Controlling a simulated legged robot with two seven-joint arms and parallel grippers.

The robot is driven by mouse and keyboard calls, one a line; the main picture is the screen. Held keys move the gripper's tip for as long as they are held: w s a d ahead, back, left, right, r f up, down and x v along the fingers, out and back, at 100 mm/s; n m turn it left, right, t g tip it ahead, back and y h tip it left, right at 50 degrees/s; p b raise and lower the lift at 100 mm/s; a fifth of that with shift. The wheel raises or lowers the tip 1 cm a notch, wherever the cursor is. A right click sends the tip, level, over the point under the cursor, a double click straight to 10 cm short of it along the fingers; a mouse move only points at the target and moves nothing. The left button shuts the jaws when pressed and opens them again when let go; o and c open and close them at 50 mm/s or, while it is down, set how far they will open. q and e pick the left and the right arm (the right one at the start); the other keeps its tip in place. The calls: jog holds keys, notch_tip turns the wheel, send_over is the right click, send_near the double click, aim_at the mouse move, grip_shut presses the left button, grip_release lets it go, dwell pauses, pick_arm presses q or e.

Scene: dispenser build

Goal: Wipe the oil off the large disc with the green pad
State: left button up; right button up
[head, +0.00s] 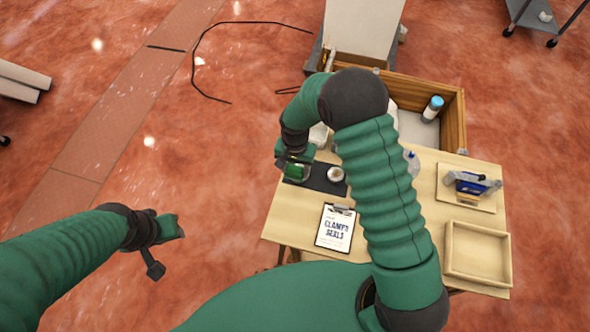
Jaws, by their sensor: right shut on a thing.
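My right gripper (294,162) is over the left end of a dark mat (323,182) on the table. It is shut on the green pad (296,171), which shows as a bright green patch low between the fingers. The large disc cannot be made out clearly; the gripper and pad cover that end of the mat. A small round pale piece (336,174) sits on the mat to the right of the gripper. Oil is too small to tell. My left gripper (168,243) hangs over the floor, left of the table, and its jaw opening is unclear.
A clipboard (335,227) lies in front of the mat. An empty wooden tray (478,252) is at the front right, with a board (466,188) bearing a blue and grey tool behind it. A wooden crate (455,120) with a blue-capped bottle (432,109) stands at the back.

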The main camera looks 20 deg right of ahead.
aim_at(296, 168)
jog(key=r+p, duration=0.1)
jog(key=r, duration=0.2)
jog(key=shift+s+d+p, duration=0.15)
jog(key=shift+d+p, duration=0.05)
jog(key=shift+p, duration=0.15)
jog(key=shift+d+r+p, duration=0.2)
jog(key=shift+r+p, duration=0.15)
jog(key=shift+r, duration=0.05)
jog(key=shift+a, duration=0.25)
